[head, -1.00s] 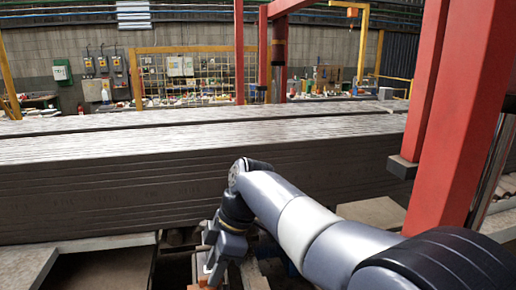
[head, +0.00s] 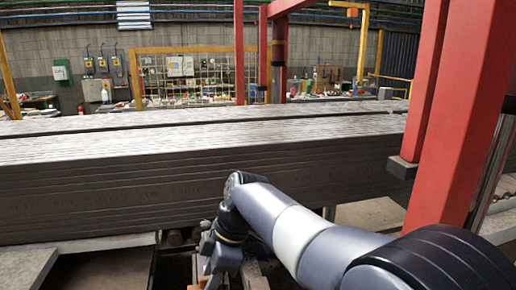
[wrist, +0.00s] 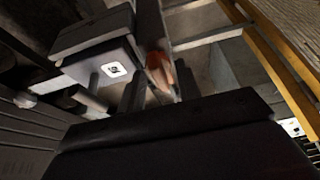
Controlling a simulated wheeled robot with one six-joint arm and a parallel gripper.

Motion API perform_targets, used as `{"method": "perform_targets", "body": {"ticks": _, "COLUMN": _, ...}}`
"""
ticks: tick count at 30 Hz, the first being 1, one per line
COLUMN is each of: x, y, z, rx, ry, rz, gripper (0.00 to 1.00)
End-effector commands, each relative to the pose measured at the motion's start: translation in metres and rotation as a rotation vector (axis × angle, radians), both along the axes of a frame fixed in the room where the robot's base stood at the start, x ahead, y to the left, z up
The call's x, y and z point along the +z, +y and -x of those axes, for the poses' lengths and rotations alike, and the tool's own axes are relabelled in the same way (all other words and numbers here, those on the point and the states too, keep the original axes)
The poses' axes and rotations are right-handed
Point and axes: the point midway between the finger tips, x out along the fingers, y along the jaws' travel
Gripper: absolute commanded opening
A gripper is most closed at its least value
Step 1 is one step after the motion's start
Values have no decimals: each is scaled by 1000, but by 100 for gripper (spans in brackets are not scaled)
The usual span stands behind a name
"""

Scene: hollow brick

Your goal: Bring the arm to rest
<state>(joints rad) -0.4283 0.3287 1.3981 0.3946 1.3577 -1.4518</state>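My arm reaches in from the lower right of the head view and bends down at the wrist. My gripper (head: 208,280) hangs at the bottom edge of that view, in front of the long stack of grey sheets (head: 110,195). Its fingertips are cut off or too small to make out. A small orange-brown patch shows beside it, and I cannot tell what it is. In the wrist view a dark block fills the bottom, and a blurred orange-brown thing (wrist: 158,68) lies beyond it.
A red steel post (head: 455,120) stands close on the right, near my arm. A grey ledge (head: 25,268) lies at the lower left. The wrist view shows a box with a white marker (wrist: 113,70) and a yellow beam (wrist: 275,60). Shelves and a wire grid stand far behind.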

Motion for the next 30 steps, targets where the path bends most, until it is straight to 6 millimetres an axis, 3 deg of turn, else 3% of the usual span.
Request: {"method": "perform_targets", "body": {"ticks": 30, "x": 4, "y": 0, "z": 4, "rx": -710, "ry": -6, "rz": 0, "gripper": 33}}
